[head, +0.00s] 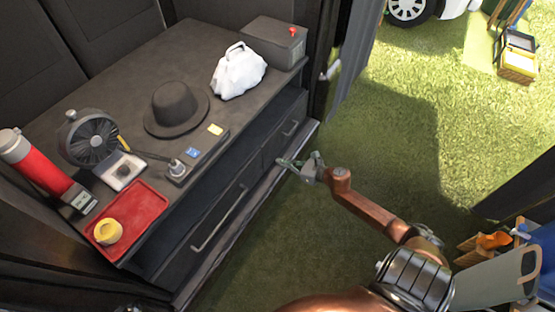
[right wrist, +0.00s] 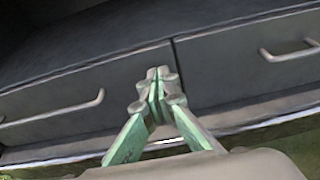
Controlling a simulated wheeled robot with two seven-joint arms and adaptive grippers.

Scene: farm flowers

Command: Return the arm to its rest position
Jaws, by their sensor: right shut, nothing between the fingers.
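My right gripper (head: 286,163) is in front of the dark cabinet (head: 205,215), near the edge below its drawers. Its fingers are together and empty. In the right wrist view the greenish fingers of the right gripper (right wrist: 160,88) meet at the tips, with drawer fronts behind them. My right arm comes in from the lower right of the head view. My left gripper is not in view.
On the cabinet top are a black hat (head: 176,108), a white bag (head: 238,70), a fan (head: 89,138), a red tray (head: 142,222) with a yellow roll (head: 108,231), and a red cylinder (head: 35,163). Grass (head: 440,100) lies open to the right. A crate (head: 517,66) stands far right.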

